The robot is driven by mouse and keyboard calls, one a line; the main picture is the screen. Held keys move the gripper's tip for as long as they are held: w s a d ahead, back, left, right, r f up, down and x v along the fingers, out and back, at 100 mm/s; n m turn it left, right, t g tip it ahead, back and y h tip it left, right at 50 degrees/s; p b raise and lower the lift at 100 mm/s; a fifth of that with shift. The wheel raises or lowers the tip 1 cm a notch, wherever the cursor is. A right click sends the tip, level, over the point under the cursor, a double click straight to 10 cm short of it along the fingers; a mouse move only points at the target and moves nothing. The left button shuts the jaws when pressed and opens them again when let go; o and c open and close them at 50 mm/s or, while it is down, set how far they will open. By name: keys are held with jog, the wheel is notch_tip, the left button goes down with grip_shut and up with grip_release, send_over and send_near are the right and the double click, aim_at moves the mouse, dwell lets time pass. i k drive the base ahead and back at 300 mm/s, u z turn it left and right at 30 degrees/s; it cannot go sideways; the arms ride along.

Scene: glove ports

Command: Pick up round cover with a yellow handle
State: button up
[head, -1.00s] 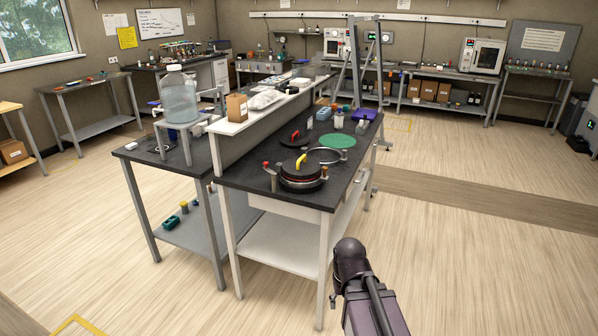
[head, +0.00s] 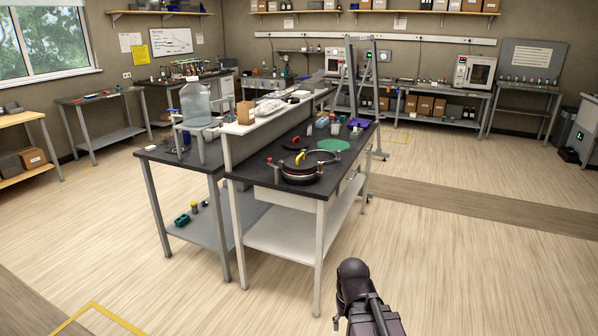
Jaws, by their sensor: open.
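The round cover (head: 299,167) is dark, with a yellow handle (head: 299,157) standing up from its top. It sits near the front end of the black-topped bench (head: 259,173), on a round metal-rimmed port with small posts around it. I cannot tell from here whether it is fastened. Part of my arm shows at the bottom, well in front of the bench and apart from the cover. My gripper itself is not in view.
Behind the cover lie a second dark cover with a red handle (head: 298,136), an open metal ring (head: 326,157) and a green disc (head: 333,145). A raised white shelf (head: 243,128) runs along the bench's left. A grey ladder-like frame (head: 364,80) stands behind. Floor at front and right is clear.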

aim_at(301, 163)
jog(key=k, duration=0.45)
jog(key=z, duration=0.45)
jog(key=i, duration=1)
jog(key=z, duration=0.5)
jog(key=i, duration=1.55)
jog(key=u, duration=0.6)
jog(key=i, duration=0.4)
jog(key=u, duration=0.15)
